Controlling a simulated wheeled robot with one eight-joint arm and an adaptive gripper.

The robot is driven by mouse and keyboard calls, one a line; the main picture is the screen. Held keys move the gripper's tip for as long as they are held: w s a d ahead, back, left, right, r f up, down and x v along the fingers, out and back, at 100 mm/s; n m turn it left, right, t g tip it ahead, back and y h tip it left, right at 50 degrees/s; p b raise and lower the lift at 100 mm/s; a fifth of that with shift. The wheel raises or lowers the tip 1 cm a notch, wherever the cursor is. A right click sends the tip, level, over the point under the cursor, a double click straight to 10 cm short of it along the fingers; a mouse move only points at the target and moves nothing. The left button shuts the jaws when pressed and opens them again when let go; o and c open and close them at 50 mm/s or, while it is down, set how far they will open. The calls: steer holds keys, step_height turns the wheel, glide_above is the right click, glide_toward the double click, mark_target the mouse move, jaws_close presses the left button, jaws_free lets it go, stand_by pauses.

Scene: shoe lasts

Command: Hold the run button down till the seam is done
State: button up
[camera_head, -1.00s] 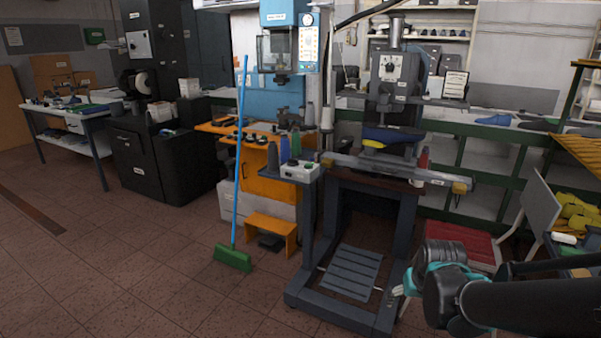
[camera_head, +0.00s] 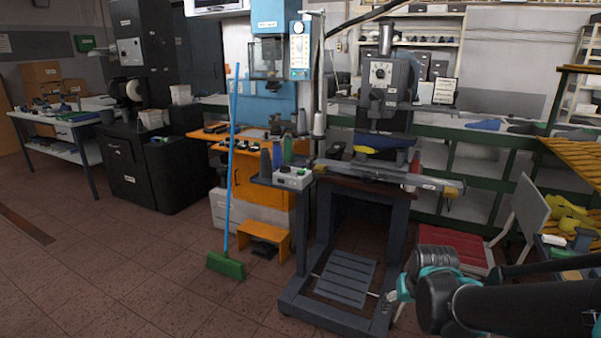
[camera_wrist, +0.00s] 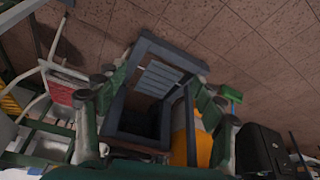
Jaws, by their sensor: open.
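A grey machine (camera_head: 385,85) with a round dial stands on a dark stand with a slatted treadle (camera_head: 346,278). A blue piece (camera_head: 380,140) lies under its head, with a yellow bit at its left. A small pale control box (camera_head: 293,178) sits at the left front corner of the stand; it bears a small green spot, and its buttons are too small to tell apart. My gripper (camera_head: 392,298) is low at the right of the stand, well below and right of the box. In the wrist view my gripper (camera_wrist: 157,100) has its fingers wide apart with nothing between them.
A green broom (camera_head: 226,265) with a blue handle stands left of the machine. An orange step (camera_head: 264,240) is beside it. Spools stand around the box. A red-seated chair (camera_head: 455,248) is right of the stand. The floor at front left is clear.

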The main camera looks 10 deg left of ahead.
jaws_close()
stand_by(1.4)
